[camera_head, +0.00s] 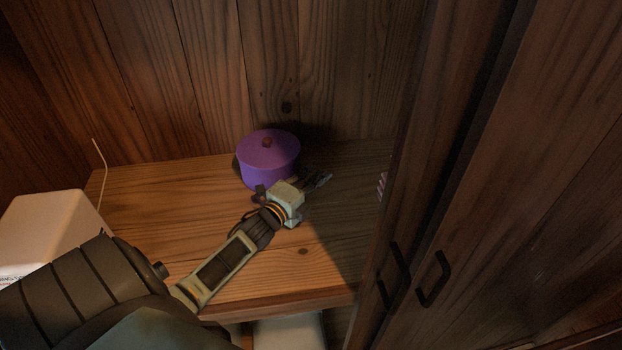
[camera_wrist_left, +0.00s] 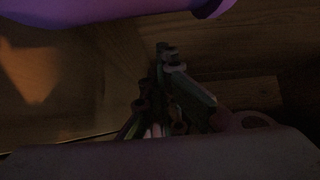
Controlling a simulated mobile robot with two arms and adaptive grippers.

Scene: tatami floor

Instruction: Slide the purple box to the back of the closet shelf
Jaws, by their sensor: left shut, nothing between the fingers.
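The purple box (camera_head: 266,167) is a round purple container with a lid and a small brown knob. It stands upright on the wooden closet shelf (camera_head: 160,215), near the back wall. Its far side is hidden, so I cannot tell whether it touches that wall. My left gripper (camera_head: 322,179) is shut and empty, just right of the box and a little in front of it. In the left wrist view the closed fingers (camera_wrist_left: 166,52) point past the purple box (camera_wrist_left: 90,12), whose edge fills the top. I cannot tell if they touch. My right gripper is not in view.
A white box (camera_head: 45,228) stands at the left, beside my left arm. A dark wooden door (camera_head: 470,190) with black handles closes off the right side. A striped item (camera_head: 383,185) peeks out behind the door edge. The shelf front is mostly clear.

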